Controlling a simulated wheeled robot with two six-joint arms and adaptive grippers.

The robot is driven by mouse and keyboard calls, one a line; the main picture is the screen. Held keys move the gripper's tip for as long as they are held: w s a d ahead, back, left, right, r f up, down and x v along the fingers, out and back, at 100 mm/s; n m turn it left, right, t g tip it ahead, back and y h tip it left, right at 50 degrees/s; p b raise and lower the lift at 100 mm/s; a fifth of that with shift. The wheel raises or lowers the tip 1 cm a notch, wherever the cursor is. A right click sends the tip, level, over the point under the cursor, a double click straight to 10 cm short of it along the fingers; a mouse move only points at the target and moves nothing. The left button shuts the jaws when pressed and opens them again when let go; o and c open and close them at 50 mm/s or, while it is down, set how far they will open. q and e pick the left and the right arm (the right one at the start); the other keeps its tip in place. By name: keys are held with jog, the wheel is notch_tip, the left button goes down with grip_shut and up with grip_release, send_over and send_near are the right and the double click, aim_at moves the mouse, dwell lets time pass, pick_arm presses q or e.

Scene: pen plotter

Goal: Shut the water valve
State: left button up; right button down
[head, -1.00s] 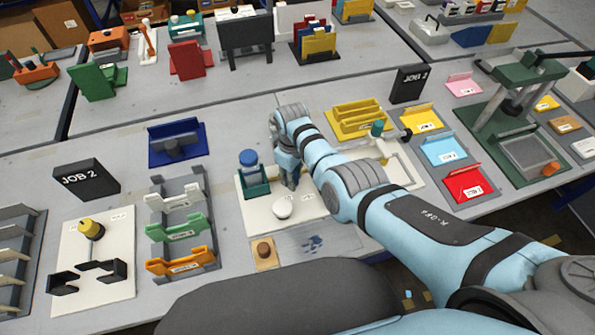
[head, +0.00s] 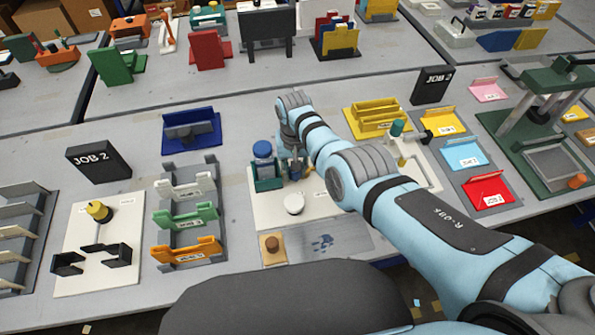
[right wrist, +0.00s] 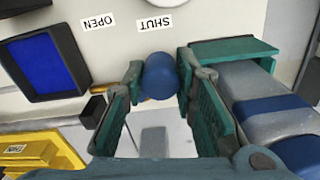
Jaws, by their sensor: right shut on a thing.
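The water valve's blue handle (right wrist: 160,76) shows in the right wrist view, between the fingertips of my right gripper (right wrist: 160,70). The gripper is shut on it, with one green finger at each side. Printed OPEN (right wrist: 98,21) and SHUT (right wrist: 155,25) labels are on the white board near the handle, and SHUT is the nearer one. In the head view my right gripper (head: 296,170) is low over the white board (head: 264,210), and the arm hides most of the valve. My left gripper is not in view.
A green holder (head: 268,184) with a blue-capped bottle (head: 263,152) stands just left of the gripper. A white round piece (head: 294,203) lies in front. A dark-framed blue panel (right wrist: 42,64) is on the gripper's other side. A yellow rack (head: 378,120) stands behind.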

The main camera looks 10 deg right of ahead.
jog(key=shift+w+m, duration=0.1)
jog(key=shift+m, duration=0.2)
jog(key=c, duration=1.3)
grip_release()
jog(key=shift+w, duration=0.1)
notch_tip(320, 180, up, 8)
jog(key=shift+d, duration=0.1)
